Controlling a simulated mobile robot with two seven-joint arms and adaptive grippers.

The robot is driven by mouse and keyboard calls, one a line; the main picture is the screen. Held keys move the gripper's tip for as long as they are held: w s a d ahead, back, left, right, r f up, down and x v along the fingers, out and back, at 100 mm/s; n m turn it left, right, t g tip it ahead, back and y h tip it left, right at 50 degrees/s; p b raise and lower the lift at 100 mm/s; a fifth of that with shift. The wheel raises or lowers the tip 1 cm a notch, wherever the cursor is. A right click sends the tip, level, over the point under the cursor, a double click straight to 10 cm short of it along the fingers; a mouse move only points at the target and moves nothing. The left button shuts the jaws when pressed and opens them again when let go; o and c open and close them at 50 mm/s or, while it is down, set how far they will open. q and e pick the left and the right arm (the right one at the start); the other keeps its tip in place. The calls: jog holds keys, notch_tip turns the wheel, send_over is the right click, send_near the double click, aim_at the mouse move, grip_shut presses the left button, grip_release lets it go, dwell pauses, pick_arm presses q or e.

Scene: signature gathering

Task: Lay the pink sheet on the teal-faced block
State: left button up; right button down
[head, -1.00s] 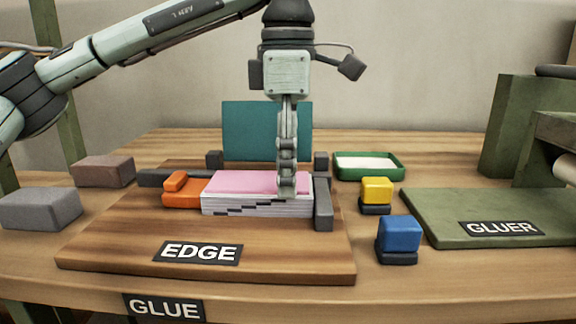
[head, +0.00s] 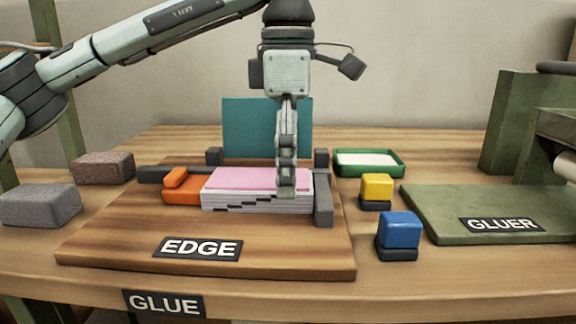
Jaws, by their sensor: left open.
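The pink sheet (head: 245,180) lies flat on top of a stack of white sheets with dark marks on its front edges (head: 240,204). The stack sits on the wooden board marked EDGE. A teal panel (head: 262,128) stands upright behind the stack; I cannot tell whether it is the face of a block. My left gripper (head: 286,192) points straight down at the right part of the stack, its fingertips at or just in front of the pink sheet. It is seen edge-on, open, and covers part of the sheet and panel. My right gripper is not in view.
Dark stops (head: 323,198) and an orange block (head: 183,188) flank the stack. Blue (head: 399,230) and yellow (head: 377,188) blocks, a green tray (head: 398,168) and the green GLUER plate (head: 440,205) are at right. Grey (head: 40,206) and brown (head: 102,168) blocks stand at left.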

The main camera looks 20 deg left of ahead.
pick_arm(q)
jog(key=shift+r, duration=0.2)
notch_tip(320, 180, up, 5)
jog(key=shift+f+p, duration=0.2)
jog(key=shift+p, duration=0.3)
notch_tip(320, 180, up, 8)
jog(key=p, duration=0.2)
jog(key=shift+f, duration=0.15)
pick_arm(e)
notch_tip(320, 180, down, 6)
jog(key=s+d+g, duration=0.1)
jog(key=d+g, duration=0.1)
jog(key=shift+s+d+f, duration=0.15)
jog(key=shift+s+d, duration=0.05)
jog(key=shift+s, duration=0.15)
pick_arm(q)
jog(key=shift+s, duration=0.1)
